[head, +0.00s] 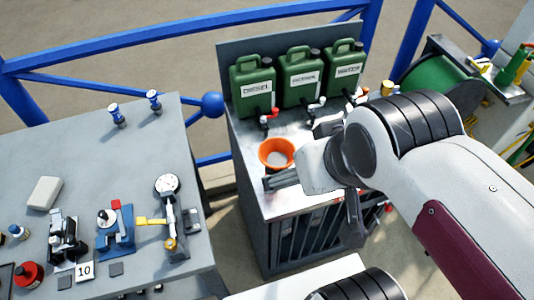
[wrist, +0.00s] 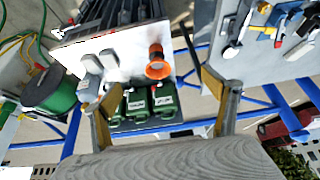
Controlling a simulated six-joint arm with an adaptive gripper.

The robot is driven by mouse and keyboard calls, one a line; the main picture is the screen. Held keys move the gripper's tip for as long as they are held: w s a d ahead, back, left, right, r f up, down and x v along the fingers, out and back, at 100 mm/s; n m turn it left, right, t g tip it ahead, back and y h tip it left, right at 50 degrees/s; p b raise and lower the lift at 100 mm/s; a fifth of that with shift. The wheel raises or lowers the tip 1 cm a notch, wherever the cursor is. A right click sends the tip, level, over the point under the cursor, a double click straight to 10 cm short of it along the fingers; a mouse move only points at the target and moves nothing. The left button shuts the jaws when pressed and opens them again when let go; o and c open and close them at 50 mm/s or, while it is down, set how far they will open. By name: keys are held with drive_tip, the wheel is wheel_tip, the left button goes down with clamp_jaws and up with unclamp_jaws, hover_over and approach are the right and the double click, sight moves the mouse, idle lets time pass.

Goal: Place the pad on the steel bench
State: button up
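A whitish rectangular block (head: 44,193), which looks like the pad, lies flat on the grey table at the left in the head view. I do not make it out in the wrist view. The steel bench (head: 262,199) has a shiny top and stands in the middle of the head view; its top also shows in the wrist view (wrist: 124,55). My gripper (head: 270,183) is above the steel bench, well to the right of the block. In the wrist view its two fingers (wrist: 160,82) are spread apart with nothing between them.
An orange funnel (head: 277,154) and several green canisters (head: 302,74) with taps stand on the steel bench. Grey blocks (wrist: 90,83) also lie there in the wrist view. The grey table (head: 90,160) holds several small tools. Blue railing (head: 180,30) runs behind.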

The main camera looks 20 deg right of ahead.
drive_tip(key=shift+w+a, duration=0.1)
drive_tip(key=w+a+r+m+g+y, duration=0.1)
drive_tip(key=w+a+m+y, duration=0.2)
drive_tip(key=a, duration=0.5)
drive_tip(key=w+a+r+y, duration=0.2)
drive_tip(key=w+a, duration=0.4)
drive_tip(key=a, duration=0.2)
drive_tip(key=w+a+r+m+g+y, duration=0.1)
drive_tip(key=w+a+m+y, duration=0.2)
drive_tip(key=a, duration=0.4)
drive_tip(key=m+t+y, duration=0.1)
drive_tip(key=m+y, duration=0.4)
drive_tip(key=m, duration=1.1)
hover_over(45, 191)
wheel_tip(45, 191, down, 19)
drive_tip(key=shift+d+f, duration=0.1)
drive_tip(key=shift+f, duration=0.1)
drive_tip(key=shift+f+m+t, duration=0.25)
drive_tip(key=shift+m+t, duration=0.05)
drive_tip(key=shift+t, duration=0.1)
drive_tip(key=shift+f+h, duration=0.1)
drive_tip(key=shift+h, duration=0.2)
drive_tip(key=shift+f, duration=1.65)
